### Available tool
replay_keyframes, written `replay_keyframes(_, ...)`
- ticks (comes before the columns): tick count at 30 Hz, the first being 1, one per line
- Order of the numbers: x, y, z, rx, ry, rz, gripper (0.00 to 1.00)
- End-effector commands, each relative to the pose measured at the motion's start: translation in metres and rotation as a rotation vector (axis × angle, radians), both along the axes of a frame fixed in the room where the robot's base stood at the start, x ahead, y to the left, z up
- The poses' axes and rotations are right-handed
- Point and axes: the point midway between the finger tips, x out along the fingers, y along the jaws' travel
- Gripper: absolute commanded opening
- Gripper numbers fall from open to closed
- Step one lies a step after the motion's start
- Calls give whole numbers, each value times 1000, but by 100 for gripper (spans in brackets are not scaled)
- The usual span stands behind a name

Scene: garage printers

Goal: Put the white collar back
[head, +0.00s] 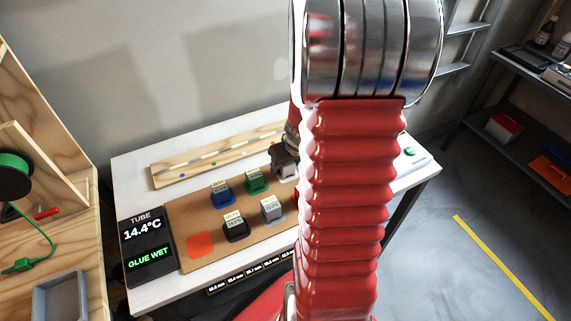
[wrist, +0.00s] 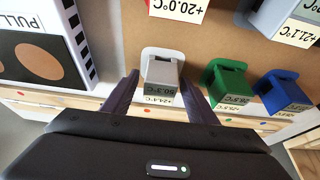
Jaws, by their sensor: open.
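A pale white-grey collar (wrist: 162,70) with a tag stands on the brown board in the wrist view. In the head view my gripper (head: 284,155) is low over the board's back part, partly hidden by my red arm. A whitish piece, probably the same collar (head: 289,173), shows just below it.
A green holder (wrist: 228,82) and a blue holder (wrist: 282,92) stand close to the right in the wrist view. A PULL box (wrist: 38,62) stands left. In the head view are a black holder (head: 236,230), a grey holder (head: 271,209) and a display (head: 147,245) reading 14.4°C, GLUE WET.

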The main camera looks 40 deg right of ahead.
Motion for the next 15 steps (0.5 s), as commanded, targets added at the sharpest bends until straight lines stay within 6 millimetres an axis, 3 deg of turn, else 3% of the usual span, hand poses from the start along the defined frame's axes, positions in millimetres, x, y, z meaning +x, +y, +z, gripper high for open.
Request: replay_keyframes(15,-14,3,39,-3,-3,0,53)
